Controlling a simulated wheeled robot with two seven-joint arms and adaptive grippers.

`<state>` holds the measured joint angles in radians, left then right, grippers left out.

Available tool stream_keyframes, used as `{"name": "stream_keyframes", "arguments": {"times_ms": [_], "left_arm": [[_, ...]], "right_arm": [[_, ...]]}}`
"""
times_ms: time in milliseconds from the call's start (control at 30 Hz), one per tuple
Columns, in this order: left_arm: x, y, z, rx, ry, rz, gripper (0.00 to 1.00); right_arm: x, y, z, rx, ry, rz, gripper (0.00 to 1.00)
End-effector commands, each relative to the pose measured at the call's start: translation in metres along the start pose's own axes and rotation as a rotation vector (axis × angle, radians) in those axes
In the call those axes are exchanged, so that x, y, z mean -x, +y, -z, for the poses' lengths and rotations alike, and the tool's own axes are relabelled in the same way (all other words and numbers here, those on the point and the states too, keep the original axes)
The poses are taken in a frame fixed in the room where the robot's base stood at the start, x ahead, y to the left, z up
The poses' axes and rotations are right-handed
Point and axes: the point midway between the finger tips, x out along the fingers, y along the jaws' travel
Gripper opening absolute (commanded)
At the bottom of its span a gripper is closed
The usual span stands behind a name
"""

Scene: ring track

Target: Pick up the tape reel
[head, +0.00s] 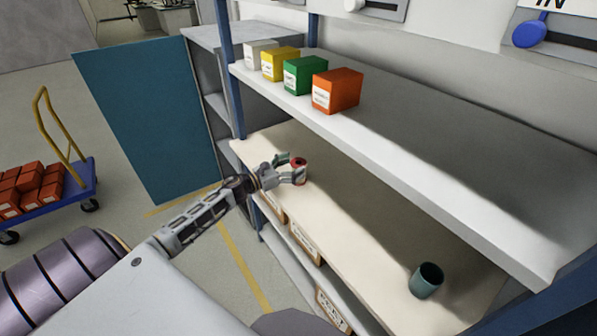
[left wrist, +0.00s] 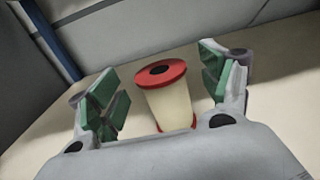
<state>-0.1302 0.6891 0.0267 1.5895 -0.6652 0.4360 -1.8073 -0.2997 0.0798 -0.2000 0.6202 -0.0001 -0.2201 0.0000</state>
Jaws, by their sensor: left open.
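The tape reel (left wrist: 166,98) has red flanges and a cream middle, with a dark hole in its top. It stands upright on the middle shelf board (head: 350,215). In the head view the reel (head: 299,168) is at the shelf's left part, partly hidden by my left gripper. My left gripper (head: 292,168) is open, with its green-padded fingers on either side of the reel. In the left wrist view the left gripper (left wrist: 165,90) shows a gap between each finger and the reel. My right gripper is not in view.
A teal cup (head: 427,281) stands on the same shelf at the right. The upper shelf (head: 440,160) overhangs the board, with white, yellow, green and orange (head: 337,91) boxes on it. Labelled bins (head: 304,243) sit below. A blue cart (head: 60,195) stands at the left.

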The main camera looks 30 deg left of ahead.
Motion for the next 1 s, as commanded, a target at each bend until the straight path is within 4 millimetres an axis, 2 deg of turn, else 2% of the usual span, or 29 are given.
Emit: {"name": "stream_keyframes", "arguments": {"times_ms": [400,1000], "left_arm": [[-0.025,0.000,-0.001,0.000,-0.001,0.000,0.79],[-0.028,0.000,0.000,0.000,0.000,0.000,0.78]], "right_arm": [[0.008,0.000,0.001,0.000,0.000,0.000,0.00],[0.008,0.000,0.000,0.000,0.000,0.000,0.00]]}}
